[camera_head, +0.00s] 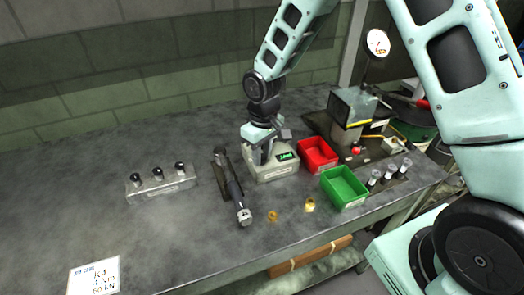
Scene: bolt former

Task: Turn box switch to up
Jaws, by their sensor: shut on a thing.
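A small pale grey box (279,174) with a green lit display (286,156) stands on the dark workbench, left of the red bin. My gripper (262,158) points down at the left part of this box and is shut on the box switch. The fingers hide the switch, so I cannot tell which way it is turned.
A red bin (318,155) and a green bin (345,187) stand right of the box. A dark tool (229,185) lies close on its left. A block with several black knobs (161,184) is further left. Brass parts (309,205) lie in front. A dial gauge (377,43) stands at the back right.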

